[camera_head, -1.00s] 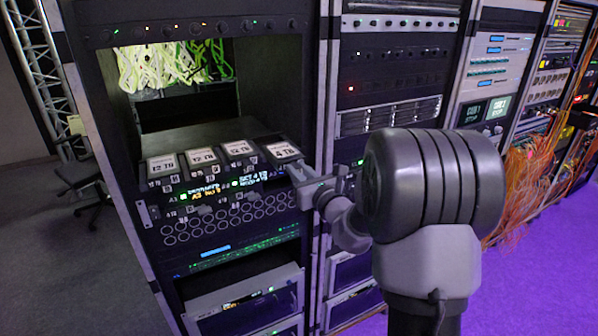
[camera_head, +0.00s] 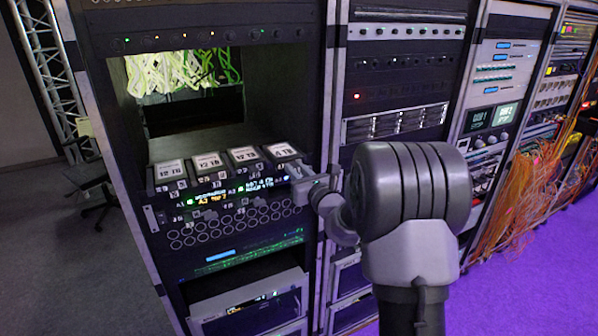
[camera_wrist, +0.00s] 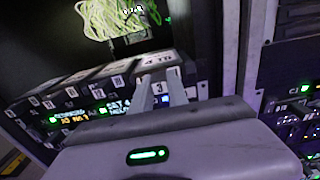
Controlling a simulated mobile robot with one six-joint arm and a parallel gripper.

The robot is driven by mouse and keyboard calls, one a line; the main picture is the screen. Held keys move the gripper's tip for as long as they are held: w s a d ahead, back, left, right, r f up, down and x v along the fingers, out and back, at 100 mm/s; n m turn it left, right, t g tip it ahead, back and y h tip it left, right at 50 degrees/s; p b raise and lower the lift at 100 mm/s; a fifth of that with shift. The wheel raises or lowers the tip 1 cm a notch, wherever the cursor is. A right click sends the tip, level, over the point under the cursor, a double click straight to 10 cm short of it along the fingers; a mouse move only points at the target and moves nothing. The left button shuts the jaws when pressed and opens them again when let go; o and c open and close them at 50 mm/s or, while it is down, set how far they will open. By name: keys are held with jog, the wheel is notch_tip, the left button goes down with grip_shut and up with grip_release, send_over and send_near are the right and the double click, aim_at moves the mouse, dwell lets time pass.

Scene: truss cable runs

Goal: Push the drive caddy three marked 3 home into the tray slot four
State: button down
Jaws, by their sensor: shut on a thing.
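Drive caddy three (camera_head: 279,149), a dark box with a white "4 TB" label on top, sits at the right end of the row in the tray (camera_head: 212,211). Its front shows a "3" between my fingers in the wrist view (camera_wrist: 157,66). My gripper (camera_head: 298,180) is shut on the front of this caddy, and the fingers also show in the wrist view (camera_wrist: 160,95). The caddy's front looks about level with its neighbours. Its rear end and the inside of slot four are hidden.
Three caddies labelled "12 TB" (camera_head: 208,161) stand to its left. A dark open rack bay with pale green cables (camera_head: 178,72) lies behind. A rack post (camera_head: 328,130) stands close on the right, beside my gripper.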

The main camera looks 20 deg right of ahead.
jog(key=shift+w, duration=0.7)
jog(key=shift+w+r, duration=0.1)
jog(key=shift+w, duration=0.05)
jog(key=shift+w+p, duration=0.35)
jog(key=shift+w, duration=0.25)
jog(key=c, duration=1.2)
grip_release()
jog(key=s, duration=1.7)
jog(key=shift+s+d, duration=0.2)
jog(key=shift+s, duration=0.05)
